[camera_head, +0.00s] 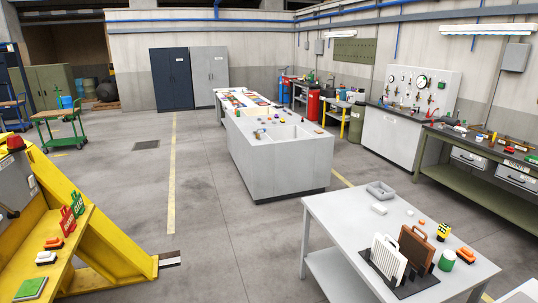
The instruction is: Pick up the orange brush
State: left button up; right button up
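A small orange block-shaped thing with a dark underside (53,243), which looks like the orange brush, lies on the yellow shelf (28,247) at the lower left. A similar white-topped thing (45,258) lies just in front of it. Both are too small to make out bristles. Neither of my grippers is in view.
A green book (31,288) and red and green upright tags (72,212) are on the yellow structure. A grey table (335,215) at the lower right carries a rack with panels and a green can (447,260). Open floor (205,240) lies between.

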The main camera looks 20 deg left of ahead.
aim_at(52, 243)
jog(key=i+j+u, duration=0.25)
jog(key=i+u, duration=1.1)
jog(key=k, duration=0.05)
